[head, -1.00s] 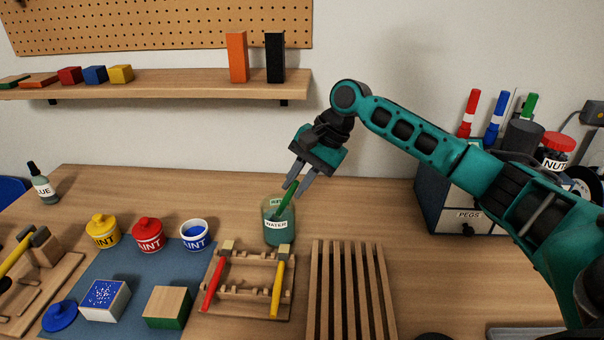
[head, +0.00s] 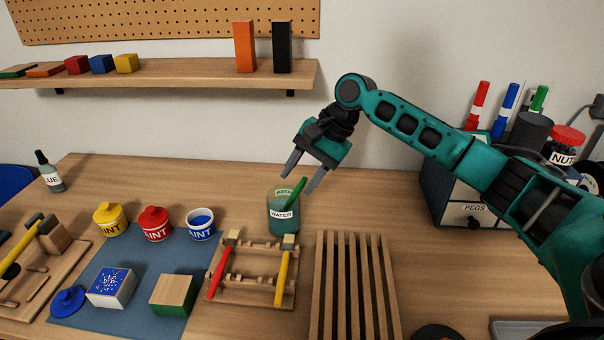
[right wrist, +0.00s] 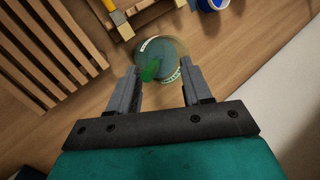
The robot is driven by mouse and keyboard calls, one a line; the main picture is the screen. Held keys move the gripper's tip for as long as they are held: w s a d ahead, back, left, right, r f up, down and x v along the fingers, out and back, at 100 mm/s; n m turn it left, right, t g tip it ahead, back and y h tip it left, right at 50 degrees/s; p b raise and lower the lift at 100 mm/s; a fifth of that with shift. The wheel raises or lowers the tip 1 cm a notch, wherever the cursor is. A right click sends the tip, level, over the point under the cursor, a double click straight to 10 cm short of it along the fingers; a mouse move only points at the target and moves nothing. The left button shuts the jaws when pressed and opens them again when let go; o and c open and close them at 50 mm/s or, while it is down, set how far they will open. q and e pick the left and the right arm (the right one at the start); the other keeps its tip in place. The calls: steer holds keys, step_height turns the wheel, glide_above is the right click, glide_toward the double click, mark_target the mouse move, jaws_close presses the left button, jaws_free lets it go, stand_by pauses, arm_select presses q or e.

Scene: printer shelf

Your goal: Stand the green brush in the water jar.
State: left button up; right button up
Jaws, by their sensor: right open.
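The green brush (head: 293,193) stands tilted in the water jar (head: 283,217), its handle leaning to the right above the rim. The jar is glass with a WATER label and stands upright on the table behind the brush rack. My right gripper (head: 302,181) is open and empty just above the jar, its fingers apart and clear of the handle. In the right wrist view the brush (right wrist: 151,70) and the jar (right wrist: 160,58) show beyond and between the open fingers (right wrist: 163,82). My left gripper is out of view.
A wooden rack (head: 232,294) with a red and a yellow brush stands in front of the jar. A slatted wooden rack (head: 322,300) lies to its right. Paint pots, the white one (head: 201,232) nearest, stand to the left. A drawer box (head: 440,197) is at right.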

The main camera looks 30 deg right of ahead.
stand_by(0.6)
steer(key=v, duration=0.6)
steer(key=shift+a+r, duration=0.2)
steer(key=shift+r, duration=0.4)
steer(key=shift+w, duration=0.1)
step_height(320, 180, up, 10)
steer(key=d, duration=0.1)
steer(key=shift+s+d+r, duration=0.25)
steer(key=shift+s+d, duration=0.15)
stand_by(0.6)
steer(key=shift+f, duration=0.1)
stand_by(0.4)
